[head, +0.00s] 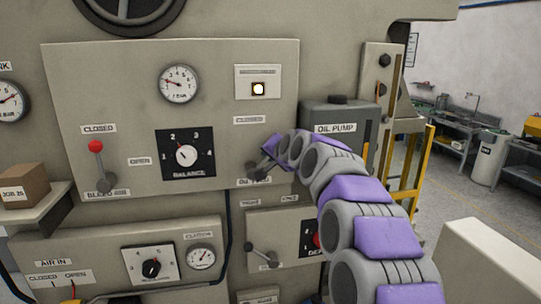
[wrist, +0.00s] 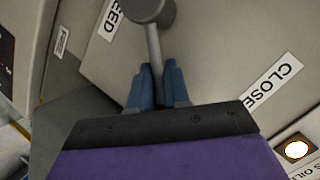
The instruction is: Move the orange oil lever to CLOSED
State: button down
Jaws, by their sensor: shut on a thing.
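The oil lever (head: 258,169) is at the lower right of the upper panel, by a partly hidden label starting "OIL". Its grey hub and rod (wrist: 154,45) show in the wrist view; no orange is visible, and its end is hidden between my fingers. My gripper (head: 270,150) is shut on the lever, with its blue fingers on both sides of the rod in the wrist view (wrist: 158,84). The rod slants up and right from the hub in the head view. A CLOSED label (head: 249,120) is above it; it also shows right of my fingers in the wrist view (wrist: 272,85).
A red-knobbed lever (head: 96,147) stands up at the panel's left, near CLOSED and OPEN labels. A balance dial (head: 187,155) is mid-panel. A lit lamp (head: 259,89) is above the CLOSED label. The oil pump box (head: 340,115) is close behind my arm. Another lever (head: 262,252) is below.

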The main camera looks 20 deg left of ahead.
jog(key=a+r+n+h, duration=0.1)
jog(key=s+a+r+n+t+h+p, duration=0.1)
jog(key=n, duration=0.1)
jog(key=shift+s, duration=0.1)
jog(key=shift+s+a+r+n+t+h, duration=0.15)
jog(key=shift+s+a+n+t+h, duration=0.3)
jog(key=shift+a+n, duration=0.25)
jog(key=shift+s+a+r+n+t+h, duration=0.1)
jog(key=shift+s+a+n+t+h, duration=0.3)
jog(key=shift+a+n+h, duration=0.25)
jog(key=c, duration=1.5)
grip_release()
jog(key=shift+o, duration=1.4)
jog(key=shift+s+r, duration=0.1)
jog(key=shift+s, duration=0.05)
jog(key=shift+o, duration=0.2)
jog(key=b+v, duration=0.3)
jog(key=v, duration=1.4)
